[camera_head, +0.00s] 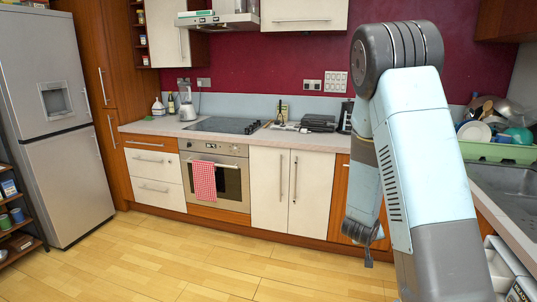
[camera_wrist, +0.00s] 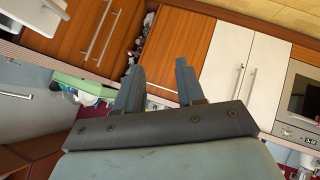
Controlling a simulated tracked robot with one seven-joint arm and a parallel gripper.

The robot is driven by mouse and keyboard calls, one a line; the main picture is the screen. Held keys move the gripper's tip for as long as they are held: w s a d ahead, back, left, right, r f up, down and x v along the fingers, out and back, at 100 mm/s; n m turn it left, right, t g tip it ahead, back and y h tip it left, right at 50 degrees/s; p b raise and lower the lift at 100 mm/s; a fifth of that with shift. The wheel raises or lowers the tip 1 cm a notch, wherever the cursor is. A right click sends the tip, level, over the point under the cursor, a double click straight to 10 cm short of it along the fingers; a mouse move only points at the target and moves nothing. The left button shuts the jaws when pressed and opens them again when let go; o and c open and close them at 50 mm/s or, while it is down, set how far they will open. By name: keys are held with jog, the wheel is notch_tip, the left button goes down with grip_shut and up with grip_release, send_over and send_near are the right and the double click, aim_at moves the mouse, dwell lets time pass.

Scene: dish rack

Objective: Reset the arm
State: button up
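My arm is bent, with its upper joint high in the head view and the forearm hanging down in front of the counter. My gripper (camera_head: 368,245) points down at the arm's lower end, in front of the wooden cabinet. In the wrist view my gripper (camera_wrist: 158,72) shows two dark fingers standing apart with nothing between them, so it is open and empty. It touches nothing that I can see.
A green dish rack (camera_head: 500,152) with plates and bowls stands right, beside the sink (camera_head: 510,185). The counter (camera_head: 240,137) runs along the wall above the oven (camera_head: 228,180). A fridge (camera_head: 45,110) stands left. The wooden floor (camera_head: 200,250) is clear.

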jog(key=s+a+r+y, duration=0.3)
jog(key=a+r, duration=0.2)
jog(key=r, duration=0.5)
jog(key=s+a+r+y, duration=0.4)
jog(key=a+r, duration=0.1)
jog(key=r, duration=0.4)
jog(key=s+r, duration=0.4)
jog(key=s, duration=0.3)
jog(key=s+r+g, duration=0.1)
jog(key=s+r, duration=0.3)
jog(key=s, duration=0.4)
jog(key=s+a+r+g, duration=0.1)
jog(key=s+r, duration=0.3)
jog(key=s, duration=0.3)
jog(key=shift+s+n+h, duration=0.3)
jog(key=shift+s+h, duration=0.1)
jog(key=shift+o, duration=1.4)
jog(key=shift+c, duration=1)
